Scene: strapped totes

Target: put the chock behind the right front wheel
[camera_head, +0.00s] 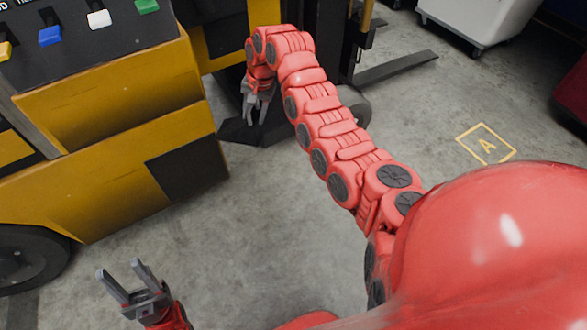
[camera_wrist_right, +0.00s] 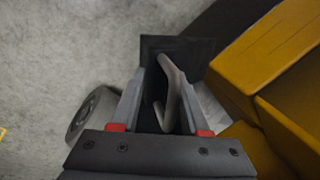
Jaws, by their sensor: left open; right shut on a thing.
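The yellow and black truck stands at left in the head view. A grey front wheel (camera_head: 357,106) shows partly behind my right arm; a wheel also shows at left in the right wrist view (camera_wrist_right: 92,115). My right gripper (camera_head: 256,117) points down beside the truck's front. In the wrist view it (camera_wrist_right: 160,110) is shut on a dark chock (camera_wrist_right: 180,47), seen between and beyond the fingers. In the head view a dark shape (camera_head: 236,131) shows below the gripper, probably the chock. Whether it touches the floor or wheel is unclear. My left gripper (camera_head: 121,272) is open and empty.
The truck's yellow body (camera_head: 110,90) borders the right gripper closely. A dark fork (camera_head: 395,69) reaches out low at the top right. A white wheeled bin (camera_head: 485,20) stands at the back. A yellow floor mark "A" (camera_head: 486,144) and bare concrete lie at right.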

